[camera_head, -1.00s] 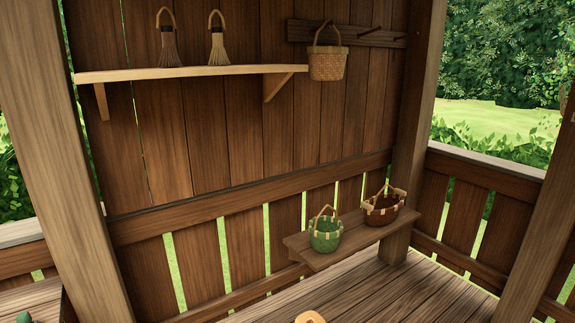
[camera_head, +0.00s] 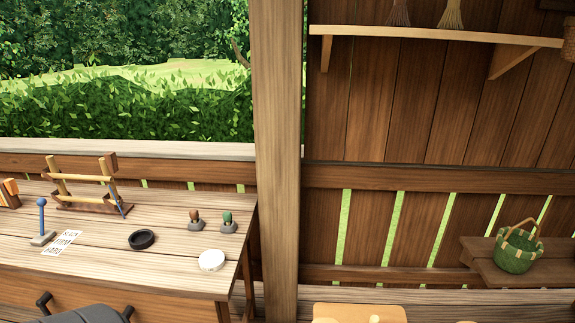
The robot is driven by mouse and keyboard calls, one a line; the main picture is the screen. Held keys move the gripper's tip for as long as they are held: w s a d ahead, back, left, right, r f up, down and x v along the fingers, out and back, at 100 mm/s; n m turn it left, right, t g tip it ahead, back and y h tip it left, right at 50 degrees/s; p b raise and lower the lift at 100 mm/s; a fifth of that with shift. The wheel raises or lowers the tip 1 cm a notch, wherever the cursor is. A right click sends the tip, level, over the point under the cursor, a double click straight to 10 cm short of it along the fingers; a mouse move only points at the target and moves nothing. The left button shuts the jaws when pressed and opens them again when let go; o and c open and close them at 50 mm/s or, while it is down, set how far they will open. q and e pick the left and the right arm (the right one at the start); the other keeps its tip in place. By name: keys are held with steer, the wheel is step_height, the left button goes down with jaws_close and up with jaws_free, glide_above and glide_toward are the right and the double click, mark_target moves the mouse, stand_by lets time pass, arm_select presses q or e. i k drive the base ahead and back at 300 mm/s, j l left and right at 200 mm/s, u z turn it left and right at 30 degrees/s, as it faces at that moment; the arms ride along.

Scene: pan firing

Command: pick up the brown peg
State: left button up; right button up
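The brown peg (camera_head: 195,217) stands upright in a small grey base on the wooden workbench (camera_head: 120,262), near the bench's right end. A similar green-topped peg (camera_head: 228,220) stands just to its right in its own grey base. Neither of my grippers shows in the head view, so nothing is seen near the brown peg.
A black ring-like dish (camera_head: 142,239) and a round white disc (camera_head: 211,260) lie in front of the pegs. A wooden rack (camera_head: 85,180) and blue-topped stand (camera_head: 42,225) are farther left. A dark object with handles (camera_head: 88,313) is at the bottom. A post (camera_head: 277,160) rises right of the bench.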

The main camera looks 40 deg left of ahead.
mark_target(193, 213)
steer(key=u, duration=1.9)
